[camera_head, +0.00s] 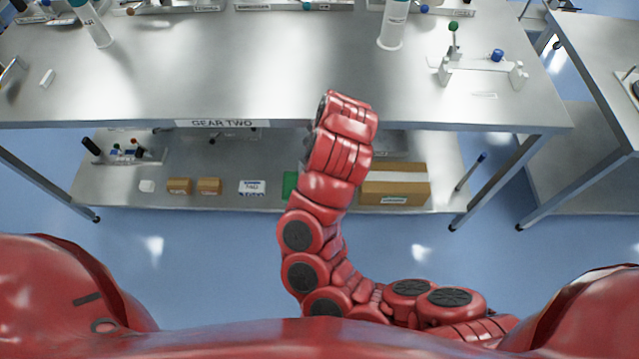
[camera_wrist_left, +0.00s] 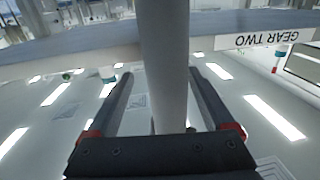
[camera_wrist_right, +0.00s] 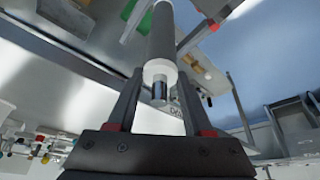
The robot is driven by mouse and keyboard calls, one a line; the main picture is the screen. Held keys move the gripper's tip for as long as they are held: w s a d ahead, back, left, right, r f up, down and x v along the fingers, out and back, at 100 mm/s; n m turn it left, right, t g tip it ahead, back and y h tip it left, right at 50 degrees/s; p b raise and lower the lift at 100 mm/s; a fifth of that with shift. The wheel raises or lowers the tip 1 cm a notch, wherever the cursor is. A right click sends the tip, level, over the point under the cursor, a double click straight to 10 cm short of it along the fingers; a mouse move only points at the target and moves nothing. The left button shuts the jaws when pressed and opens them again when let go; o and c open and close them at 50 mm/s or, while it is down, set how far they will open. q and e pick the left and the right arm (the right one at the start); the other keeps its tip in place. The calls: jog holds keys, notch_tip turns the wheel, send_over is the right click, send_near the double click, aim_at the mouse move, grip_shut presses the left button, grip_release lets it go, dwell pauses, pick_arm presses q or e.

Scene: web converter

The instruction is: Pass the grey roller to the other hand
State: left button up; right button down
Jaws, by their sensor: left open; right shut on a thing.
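The grey roller (camera_wrist_right: 162,38) shows in the right wrist view, with a white collar and a bright metal shaft end. My right gripper (camera_wrist_right: 160,78) is shut on the roller near this shaft end. In the left wrist view the grey roller (camera_wrist_left: 165,55) runs lengthwise between the fingers of my left gripper (camera_wrist_left: 162,74). The left gripper is open, with gaps visible between the roller and both fingers. In the head view both grippers and the roller are hidden; only a red arm of mine reaches up the middle.
A metal table (camera_head: 270,85) labelled GEAR TWO stands ahead, its top mostly bare near the front edge. White cylinders (camera_head: 392,25) and a small stand (camera_head: 482,66) are on it. Its lower shelf (camera_head: 240,170) holds cardboard boxes (camera_head: 395,184). Another table (camera_head: 590,50) stands at right.

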pick_arm(q)
jog(key=shift+w+a, duration=0.15)
jog(key=shift+w, duration=1.05)
jog(key=c, duration=0.9)
grip_shut()
pick_arm(e)
jog(key=shift+s+a, duration=0.1)
jog(key=shift+a, duration=0.1)
jog(key=shift+c, duration=1.5)
grip_release()
jog(key=shift+o, duration=0.4)
jog(key=shift+d, duration=0.1)
